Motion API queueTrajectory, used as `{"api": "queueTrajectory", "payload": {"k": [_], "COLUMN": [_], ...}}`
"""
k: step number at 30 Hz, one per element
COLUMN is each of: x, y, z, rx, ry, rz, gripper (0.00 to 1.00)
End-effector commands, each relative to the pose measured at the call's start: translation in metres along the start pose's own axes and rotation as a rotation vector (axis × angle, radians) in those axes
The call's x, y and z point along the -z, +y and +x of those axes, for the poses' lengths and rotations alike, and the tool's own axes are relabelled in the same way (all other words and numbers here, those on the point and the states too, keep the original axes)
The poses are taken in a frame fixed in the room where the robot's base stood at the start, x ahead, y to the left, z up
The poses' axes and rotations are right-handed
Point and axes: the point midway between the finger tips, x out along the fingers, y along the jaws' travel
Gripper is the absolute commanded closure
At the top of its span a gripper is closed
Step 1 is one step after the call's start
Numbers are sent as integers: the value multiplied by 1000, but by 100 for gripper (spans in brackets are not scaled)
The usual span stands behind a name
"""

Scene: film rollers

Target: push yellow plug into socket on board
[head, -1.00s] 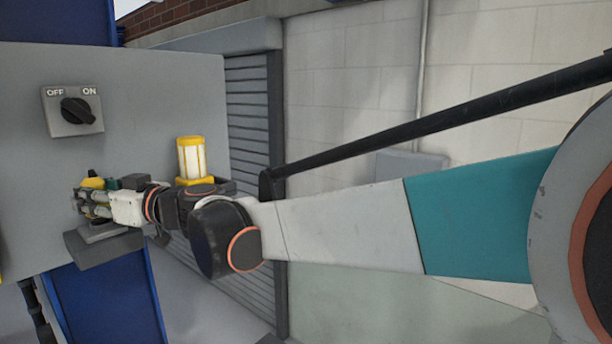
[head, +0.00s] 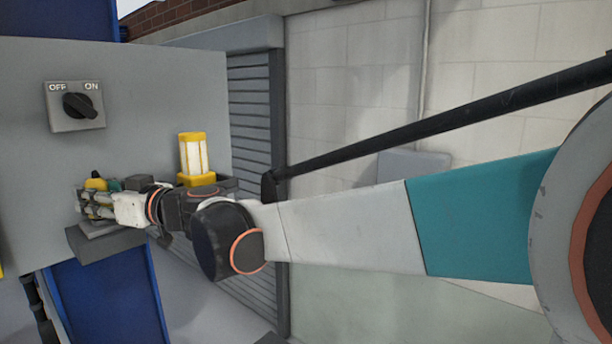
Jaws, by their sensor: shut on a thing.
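The yellow plug (head: 96,183) shows as a small yellow piece at the fingers of my gripper (head: 88,203), low on the grey board (head: 160,85). My gripper is shut on the plug, and the fingers hide most of it. A dark green piece sits just right of the plug, partly behind my gripper. The socket cannot be made out; my gripper covers that part of the board. I cannot tell whether the plug touches the socket.
An OFF/ON rotary switch (head: 76,106) is on the board above my gripper. A yellow and white lamp (head: 194,158) stands to the right, close above my wrist. A grey ledge (head: 105,240) juts out below my gripper. A shutter (head: 250,120) is behind.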

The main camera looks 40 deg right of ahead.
Motion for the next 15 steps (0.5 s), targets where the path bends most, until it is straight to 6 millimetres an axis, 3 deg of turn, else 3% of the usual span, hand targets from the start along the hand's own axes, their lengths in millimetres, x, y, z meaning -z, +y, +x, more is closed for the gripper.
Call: {"api": "queueTrajectory", "payload": {"k": [3, 4, 7, 15], "x": [-3, -3, -2, -2], "y": [-1, -1, -1, -1], "z": [-2, -2, -2, -2], "rx": [0, 0, 0, 0], "ry": [0, 0, 0, 0], "rz": [0, 0, 0, 0], "gripper": [94, 65, 44, 44]}}
